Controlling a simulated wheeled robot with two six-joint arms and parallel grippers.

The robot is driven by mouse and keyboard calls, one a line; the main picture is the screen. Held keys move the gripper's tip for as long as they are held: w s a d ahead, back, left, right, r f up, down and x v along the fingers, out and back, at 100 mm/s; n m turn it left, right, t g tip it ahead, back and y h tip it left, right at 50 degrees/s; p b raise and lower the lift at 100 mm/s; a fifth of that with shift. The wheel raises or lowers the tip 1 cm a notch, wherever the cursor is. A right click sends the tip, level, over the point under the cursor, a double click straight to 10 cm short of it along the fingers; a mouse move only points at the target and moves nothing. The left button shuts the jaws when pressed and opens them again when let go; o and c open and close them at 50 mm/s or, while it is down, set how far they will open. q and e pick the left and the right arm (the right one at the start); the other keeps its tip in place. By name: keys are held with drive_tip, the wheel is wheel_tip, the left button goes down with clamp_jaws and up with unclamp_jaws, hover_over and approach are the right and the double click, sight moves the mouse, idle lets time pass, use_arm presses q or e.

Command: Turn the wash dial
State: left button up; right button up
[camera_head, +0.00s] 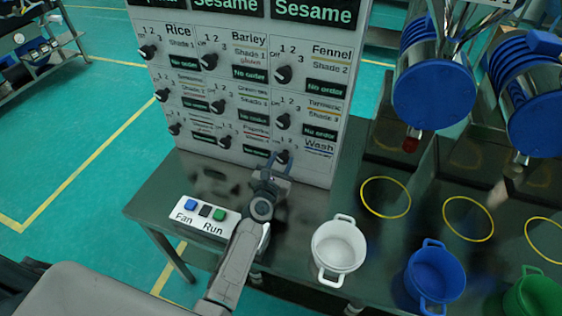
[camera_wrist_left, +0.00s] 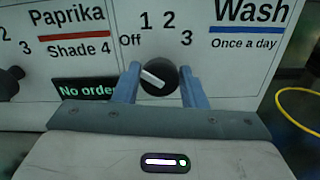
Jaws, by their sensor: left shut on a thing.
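The wash dial (camera_wrist_left: 158,77) is a black round knob with a white pointer line, below the "Wash" label on the white panel. Its pointer slants to the upper left, toward the "Off" mark. My left gripper (camera_wrist_left: 157,84) has its two blue fingers on either side of the knob and is shut on it. In the head view the left gripper (camera_head: 275,165) reaches the panel's lower right, where the wash dial (camera_head: 284,156) is partly hidden by the fingers. My right gripper is not in view.
Several other dials cover the panel (camera_head: 318,170), including the paprika dial (camera_wrist_left: 10,83) to the left. A Fan/Run button box (camera_head: 204,214) lies on the dark table left of my arm. A white pot (camera_head: 338,246) stands to the right, with a blue pot (camera_head: 435,275) beyond.

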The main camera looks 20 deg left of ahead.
use_arm(q)
drive_tip(key=m, duration=0.7)
drive_tip(key=shift+d+f, duration=0.1)
drive_tip(key=shift+d, duration=0.05)
drive_tip(key=m+b, duration=0.1)
drive_tip(key=m, duration=0.5)
drive_tip(key=shift+f, duration=0.1)
drive_tip(key=m+b, duration=0.1)
drive_tip(key=m, duration=0.4)
drive_tip(key=shift+f+m, duration=0.15)
drive_tip(key=shift+m, duration=0.25)
drive_tip(key=shift+m+b, duration=0.3)
drive_tip(key=shift+m, duration=1.5)
drive_tip(key=o, duration=1)
drive_tip(key=shift+c, duration=0.2)
drive_tip(key=shift+s, duration=0.15)
